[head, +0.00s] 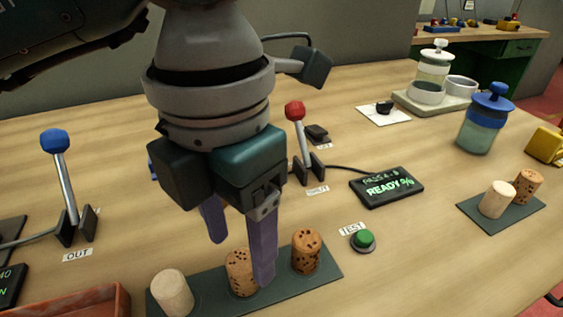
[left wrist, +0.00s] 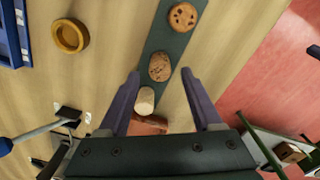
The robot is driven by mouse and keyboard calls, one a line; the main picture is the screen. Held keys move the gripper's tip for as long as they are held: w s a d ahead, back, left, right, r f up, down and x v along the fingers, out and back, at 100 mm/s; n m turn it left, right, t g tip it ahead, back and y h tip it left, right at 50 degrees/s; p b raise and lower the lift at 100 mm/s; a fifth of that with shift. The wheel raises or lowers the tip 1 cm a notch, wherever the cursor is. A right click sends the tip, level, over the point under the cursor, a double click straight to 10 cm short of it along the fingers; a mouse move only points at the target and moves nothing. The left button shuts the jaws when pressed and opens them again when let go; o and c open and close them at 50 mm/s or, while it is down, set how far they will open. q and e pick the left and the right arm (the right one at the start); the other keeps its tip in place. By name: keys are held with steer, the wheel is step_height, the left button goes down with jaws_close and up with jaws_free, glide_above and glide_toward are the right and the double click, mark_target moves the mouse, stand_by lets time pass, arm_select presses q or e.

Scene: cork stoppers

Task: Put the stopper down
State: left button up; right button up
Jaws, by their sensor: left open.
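A dark green strip (head: 213,293) at the front holds three upright cork stoppers in a row. The left one is a pale smooth stopper (head: 172,293). The middle one is a brown speckled stopper (head: 240,272), partly hidden by a finger. The right one is a brown stopper with dark pits (head: 305,251). My left gripper (head: 239,262) points down at the middle stopper, its fingers open on either side of it. In the left wrist view the middle stopper (left wrist: 159,67) shows between the fingertips, with gaps to both. My right gripper is not in view.
A second dark mat (head: 470,209) at right carries a pale stopper (head: 497,199) and a brown stopper (head: 528,186). Nearby are a green button (head: 363,240), a READY display (head: 386,187), a red-knobbed lever (head: 299,135), a blue-knobbed lever (head: 65,180) and a blue-lidded jar (head: 484,125).

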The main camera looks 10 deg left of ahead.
mark_target(240, 260)
arm_select(q)
step_height(240, 260, up, 10)
steer(key=shift+r, duration=0.2)
stand_by(1.2)
